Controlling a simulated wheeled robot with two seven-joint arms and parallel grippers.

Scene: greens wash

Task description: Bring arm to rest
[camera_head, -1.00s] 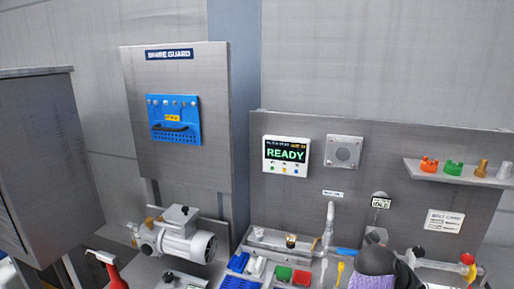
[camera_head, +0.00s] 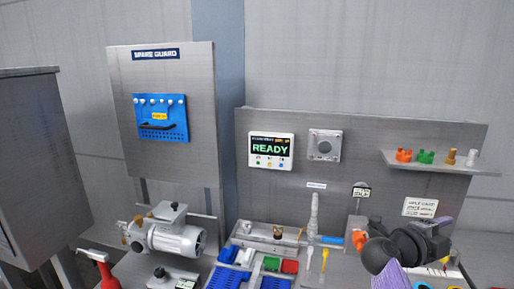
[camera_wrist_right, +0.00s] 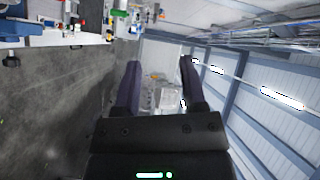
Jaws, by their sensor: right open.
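My right gripper (camera_wrist_right: 161,75) is open in the right wrist view, with its two dark fingers apart. I see nothing held between them; only the distant room shows through the gap. In the head view, my right arm's dark rounded parts and purplish pieces show at the lower right, in front of the bench. The right fingertips are hard to make out there. My left gripper is in neither view.
A grey cabinet (camera_head: 40,160) stands at left.

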